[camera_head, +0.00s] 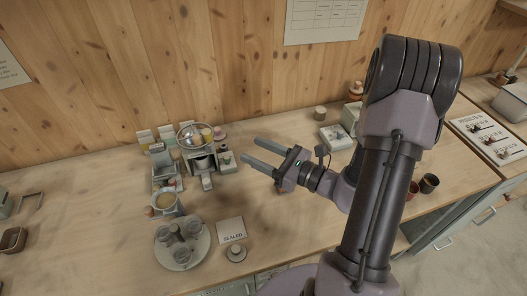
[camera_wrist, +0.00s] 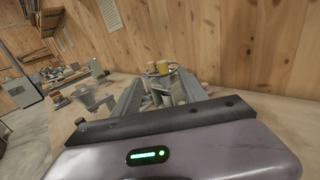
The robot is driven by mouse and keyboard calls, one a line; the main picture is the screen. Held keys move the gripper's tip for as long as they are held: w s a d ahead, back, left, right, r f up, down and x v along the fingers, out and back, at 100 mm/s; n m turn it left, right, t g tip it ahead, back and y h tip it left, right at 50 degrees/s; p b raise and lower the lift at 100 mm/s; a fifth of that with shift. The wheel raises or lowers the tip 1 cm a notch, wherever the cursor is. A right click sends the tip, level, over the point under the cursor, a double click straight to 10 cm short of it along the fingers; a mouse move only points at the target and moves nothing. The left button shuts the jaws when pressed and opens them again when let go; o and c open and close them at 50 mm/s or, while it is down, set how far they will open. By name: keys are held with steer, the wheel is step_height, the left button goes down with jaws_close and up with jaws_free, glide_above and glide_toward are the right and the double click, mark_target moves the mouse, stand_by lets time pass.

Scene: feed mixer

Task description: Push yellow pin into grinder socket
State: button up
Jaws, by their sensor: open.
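The grey grinder or mixer (camera_head: 203,160), with a round metal bowl (camera_head: 187,134) on top, stands near the back wall, left of centre in the head view. A small yellow piece (camera_head: 206,134), likely the yellow pin, shows at the bowl's right side. A yellow cylinder (camera_wrist: 163,66) also shows ahead in the wrist view, beyond my fingers. The socket cannot be made out. My gripper (camera_head: 250,151) is open and empty, just right of the machine and pointing left toward it. Its two fingers are spread apart, with nothing between them.
A round tray (camera_head: 202,248) with several grey cups stands in front of the machine, beside a mug (camera_head: 166,203). A labelled card (camera_head: 231,229) and a small round weight (camera_head: 236,253) lie to its right. Bare tabletop lies under my gripper. The wooden wall closes off the back.

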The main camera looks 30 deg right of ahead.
steer(key=shift+v, duration=1.05)
steer(key=s+a+r+n+g+y, duration=0.35)
steer(key=a+n+g, duration=0.4)
steer(key=a, duration=0.35)
steer(key=s+a+n+g+h+b, duration=0.1)
steer(key=s+a+n+g+h, duration=0.3)
steer(key=s+a+n+g, duration=0.5)
steer(key=s+d+r+n+t+h, duration=0.3)
steer(key=d+r+n+t+h, duration=0.2)
steer(key=n, duration=0.4)
steer(key=shift+d+r+t+h+b, duration=0.35)
steer(key=shift+d+t+h, duration=0.2)
steer(key=shift+t+h, duration=0.35)
